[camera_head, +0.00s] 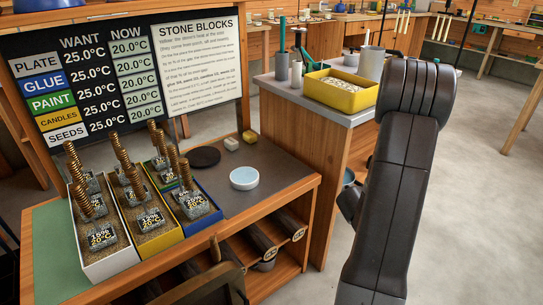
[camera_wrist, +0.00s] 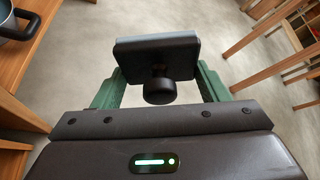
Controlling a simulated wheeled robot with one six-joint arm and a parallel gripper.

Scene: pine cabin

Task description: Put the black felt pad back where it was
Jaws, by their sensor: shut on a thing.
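In the wrist view my gripper (camera_wrist: 158,78) has its green fingers on either side of a dark rectangular pad (camera_wrist: 135,54) with a round black knob. It looks like the black felt pad and is held clear, with floor behind it. In the head view my arm reaches down at the right, and neither the gripper nor the held pad shows. A flat, round black disc (camera_head: 204,157) lies on the grey bench top (camera_head: 215,185), beside the bins; I cannot tell its material.
Bins of stone blocks with coiled rods (camera_head: 150,217) stand left on the bench, below a temperature board (camera_head: 103,75). A pale blue round dish (camera_head: 244,178) and two small blocks (camera_head: 231,143) sit nearby. A yellow tray (camera_head: 338,97) is on the counter behind. Floor is open at right.

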